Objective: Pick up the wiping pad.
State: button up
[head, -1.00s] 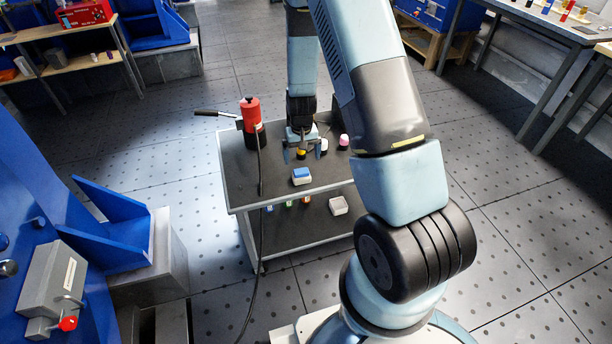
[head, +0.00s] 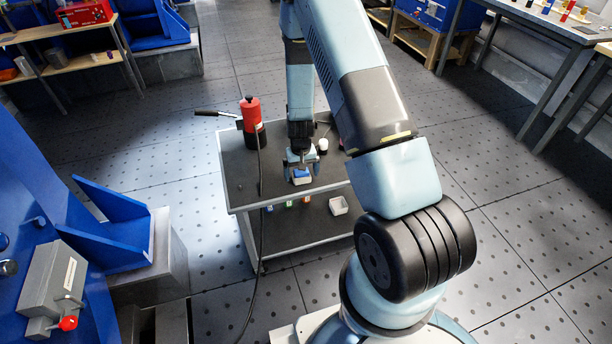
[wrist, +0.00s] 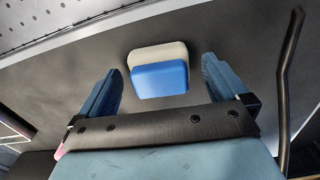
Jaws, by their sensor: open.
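The wiping pad (head: 301,177) is a small block, blue on one side and off-white on the other. It lies on the top shelf of a dark grey cart (head: 240,172). In the wrist view the pad (wrist: 160,78) sits ahead of and between the two blue fingers. My gripper (head: 301,169) is open and empty, low over the cart top at the pad. In the wrist view the fingertips of my gripper (wrist: 160,80) stand apart on either side, with gaps to the pad. The head view partly hides the pad behind the gripper.
A red and black cylinder with a lever (head: 251,113) stands at the cart's back left, and a black hose (head: 260,190) hangs down from it. A white-topped bottle (head: 323,145) stands behind the gripper. A white tray (head: 338,205) and small coloured items are on the lower shelf.

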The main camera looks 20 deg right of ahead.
jog(key=c, duration=1.1)
jog(key=shift+c, duration=0.2)
jog(key=shift+w+r, duration=0.1)
jog(key=shift+r, duration=0.55)
notch_tip(320, 180, up, 2)
jog(key=shift+r, duration=0.15)
jog(key=s+a+r, duration=0.2)
jog(key=s+r, duration=0.7)
jog(key=s, duration=0.5)
jog(key=shift+r, duration=0.25)
